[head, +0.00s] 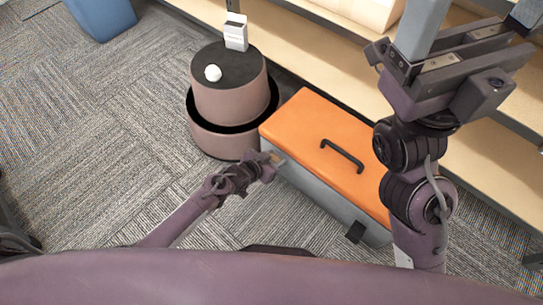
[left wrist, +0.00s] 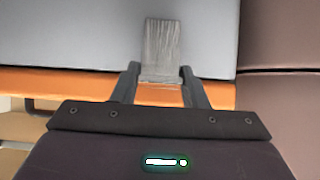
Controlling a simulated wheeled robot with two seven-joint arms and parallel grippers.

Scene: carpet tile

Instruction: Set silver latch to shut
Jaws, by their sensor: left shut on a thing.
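A toolbox with a grey body (head: 318,196) and an orange lid (head: 325,130) stands on the carpet, its lid down. The silver latch (head: 279,158) is at the left end of its front edge. In the left wrist view the silver latch (left wrist: 162,48) lies mostly over the grey body, one end over the orange lid's edge. My left gripper (head: 268,161) is shut on that end, one finger on each side in the left wrist view (left wrist: 162,82). Whether the latch is flush cannot be told. My right gripper (head: 475,30) is raised above the toolbox's right side, open and empty.
A black latch (head: 356,232) is at the right of the toolbox front, and a black handle (head: 342,155) on its lid. A round brown stool (head: 230,97) behind bears a white box (head: 236,32) and white ball (head: 213,73).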

